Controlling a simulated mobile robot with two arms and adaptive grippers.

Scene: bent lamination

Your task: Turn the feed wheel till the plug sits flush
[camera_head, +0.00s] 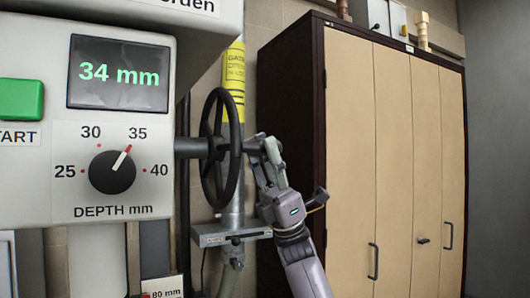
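The feed wheel (236,128) is a dark handwheel seen nearly edge-on. It sits on a dark shaft that comes out of the right side of a pale machine (60,200). My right gripper (266,148) is at the wheel's right side, level with its hub, with its fingers at a dark part that sticks out there. I cannot tell whether the fingers are closed on it. I cannot make out the plug. My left gripper is not in view.
The machine's display (117,73) reads 34 mm. Its depth knob (112,172) points close to 35. A green start button (20,99) is at the left. A grey metal bracket (230,234) lies below the wheel. A tall cabinet (362,150) stands behind, to the right.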

